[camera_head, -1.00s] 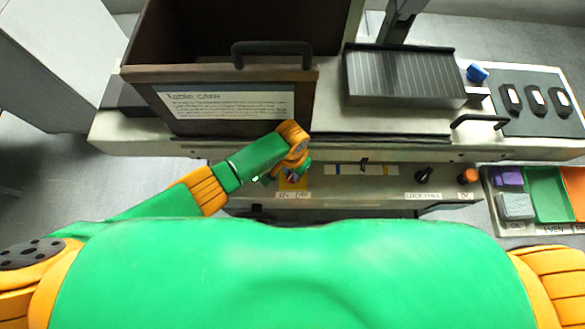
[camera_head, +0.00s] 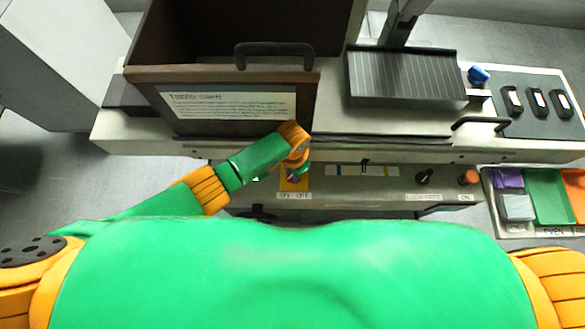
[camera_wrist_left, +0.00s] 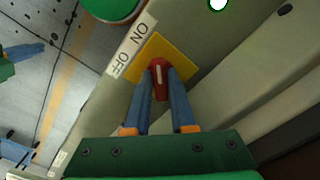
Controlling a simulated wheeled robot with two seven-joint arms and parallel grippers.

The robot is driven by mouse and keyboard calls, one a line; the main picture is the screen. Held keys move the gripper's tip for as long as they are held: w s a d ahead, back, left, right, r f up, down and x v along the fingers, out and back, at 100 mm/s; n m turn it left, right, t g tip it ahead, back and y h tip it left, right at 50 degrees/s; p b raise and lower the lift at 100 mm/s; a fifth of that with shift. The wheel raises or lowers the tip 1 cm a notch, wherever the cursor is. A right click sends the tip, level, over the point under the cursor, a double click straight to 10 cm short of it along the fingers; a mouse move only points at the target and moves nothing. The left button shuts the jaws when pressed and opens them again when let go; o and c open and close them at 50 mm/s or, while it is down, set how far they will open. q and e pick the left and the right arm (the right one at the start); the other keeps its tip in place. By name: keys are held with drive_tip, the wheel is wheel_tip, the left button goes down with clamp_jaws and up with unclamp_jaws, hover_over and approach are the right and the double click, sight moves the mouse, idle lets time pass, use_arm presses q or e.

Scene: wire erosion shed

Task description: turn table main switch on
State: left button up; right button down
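The table main switch is a red knob (camera_wrist_left: 159,75) with a white line, on a yellow plate (camera_wrist_left: 184,53) beside an "ON OFF" label (camera_wrist_left: 131,48). In the head view the yellow plate (camera_head: 292,186) shows on the front panel, with ON at left and OFF at right. My left gripper (camera_wrist_left: 163,72) has one blue finger on each side of the knob. Both fingers appear to touch it, so the gripper looks shut on it. In the head view my left gripper (camera_head: 296,174) largely covers the knob. My right gripper is out of view.
The panel also carries a slide control (camera_head: 364,169), a black knob (camera_head: 424,177) and an orange button (camera_head: 468,178). A brown box with a sign (camera_head: 228,104) and a black handle stands above the gripper. A sorting tray (camera_head: 513,229) is at right.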

use_arm(q)
drive_tip(key=o, duration=0.4)
wheel_tip(320, 180, up, 7)
drive_tip(key=shift+f+p, duration=0.15)
drive_tip(key=shift+p, duration=0.75)
drive_tip(key=shift+r, duration=0.2)
